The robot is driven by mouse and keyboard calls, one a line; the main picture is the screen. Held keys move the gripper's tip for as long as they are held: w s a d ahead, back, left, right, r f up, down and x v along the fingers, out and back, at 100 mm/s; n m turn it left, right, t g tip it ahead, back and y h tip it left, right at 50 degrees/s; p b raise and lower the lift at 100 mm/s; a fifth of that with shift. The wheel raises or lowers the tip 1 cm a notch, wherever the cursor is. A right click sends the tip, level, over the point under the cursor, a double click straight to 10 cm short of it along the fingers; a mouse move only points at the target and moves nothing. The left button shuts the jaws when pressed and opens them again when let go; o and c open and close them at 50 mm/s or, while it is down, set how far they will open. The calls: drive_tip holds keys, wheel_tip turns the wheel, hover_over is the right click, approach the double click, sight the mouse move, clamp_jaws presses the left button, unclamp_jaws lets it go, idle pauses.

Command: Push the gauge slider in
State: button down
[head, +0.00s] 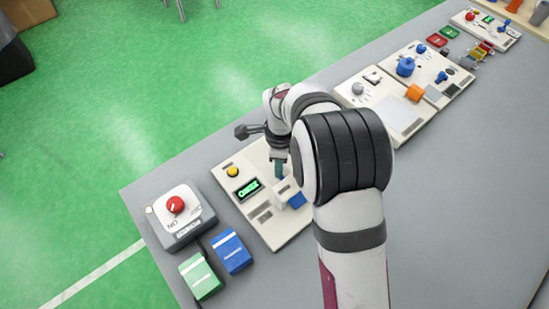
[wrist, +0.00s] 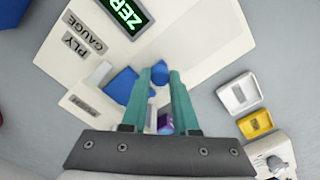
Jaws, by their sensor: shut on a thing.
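The ply gauge panel (head: 230,193) is a cream board with a small green-lit display (head: 248,189). In the wrist view the display (wrist: 125,12) begins with "ZER", and the label "PLY GAUGE" (wrist: 84,38) is beside it. My gripper (head: 279,172) is low over the panel's right part. In the wrist view its teal fingers (wrist: 159,76) close around a small blue knob (wrist: 159,72), apparently the gauge slider's. A blue block (head: 297,200) shows beside the gauge's white housing; it also shows left of the fingers in the wrist view (wrist: 124,86). The slider's lower part is hidden by the fingers.
A red-button box (head: 176,207), a green block (head: 201,275) and a blue block (head: 233,251) stand to the left. More panels with knobs (head: 405,66) lie along the table to the upper right. The grey table (head: 460,190) is bare at right.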

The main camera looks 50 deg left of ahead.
drive_tip(key=shift+d, duration=0.25)
drive_tip(key=c, duration=0.7)
unclamp_jaws()
wheel_tip(320, 180, up, 16)
drive_tip(key=shift+f, duration=0.15)
